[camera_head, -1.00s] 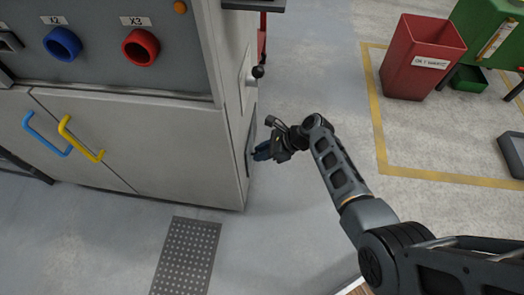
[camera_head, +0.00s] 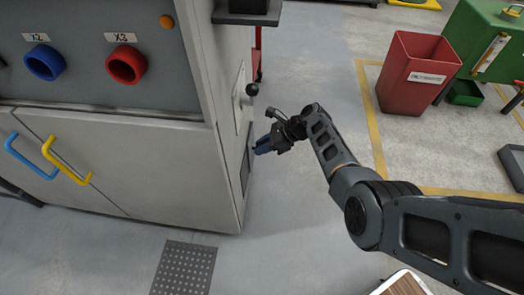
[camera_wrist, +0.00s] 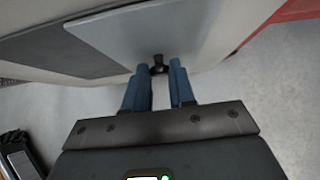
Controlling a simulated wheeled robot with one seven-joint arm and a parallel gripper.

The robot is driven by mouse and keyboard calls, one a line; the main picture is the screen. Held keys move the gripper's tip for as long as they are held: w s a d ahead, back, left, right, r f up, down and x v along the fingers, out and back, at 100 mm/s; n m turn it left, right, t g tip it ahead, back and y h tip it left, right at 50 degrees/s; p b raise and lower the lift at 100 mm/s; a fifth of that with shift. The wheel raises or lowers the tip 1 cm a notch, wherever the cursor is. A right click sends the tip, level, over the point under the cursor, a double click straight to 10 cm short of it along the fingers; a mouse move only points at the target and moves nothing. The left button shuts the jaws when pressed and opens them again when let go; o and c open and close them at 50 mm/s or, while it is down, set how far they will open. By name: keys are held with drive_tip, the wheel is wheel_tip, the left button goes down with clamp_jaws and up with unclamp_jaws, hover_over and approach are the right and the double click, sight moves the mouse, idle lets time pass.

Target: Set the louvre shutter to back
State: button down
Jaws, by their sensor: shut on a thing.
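The grey cabinet (camera_head: 150,165) stands at the left, with a narrow side face turned to my arm. On that side are a light plate (camera_head: 239,99) with a black ball-ended lever (camera_head: 252,89) and, lower, a dark panel (camera_head: 245,163). The dark panel also shows in the wrist view (camera_wrist: 50,50), beside the light plate (camera_wrist: 150,32). I cannot make out louvre slats. My gripper (camera_head: 259,149) is beside the side face, below the lever ball. In the wrist view its blue fingers (camera_wrist: 158,70) are shut on a small black knob (camera_wrist: 158,62); its base is partly hidden.
Blue (camera_head: 45,62) and red (camera_head: 127,65) rings and blue (camera_head: 28,158) and yellow (camera_head: 65,162) handles are on the cabinet front. A perforated floor plate (camera_head: 184,268) lies before it. A red bin (camera_head: 412,78) stands back right. The floor between is clear.

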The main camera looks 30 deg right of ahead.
drive_tip(key=shift+w+d, duration=0.15)
drive_tip(key=shift+w, duration=0.05)
drive_tip(key=c, duration=0.9)
unclamp_jaws()
drive_tip(key=shift+c, duration=0.2)
drive_tip(key=p+v, duration=0.4)
drive_tip(key=v, duration=0.3)
drive_tip(key=shift+s+d+r, duration=0.15)
drive_tip(key=shift+s+r, duration=0.05)
drive_tip(key=shift+r, duration=0.1)
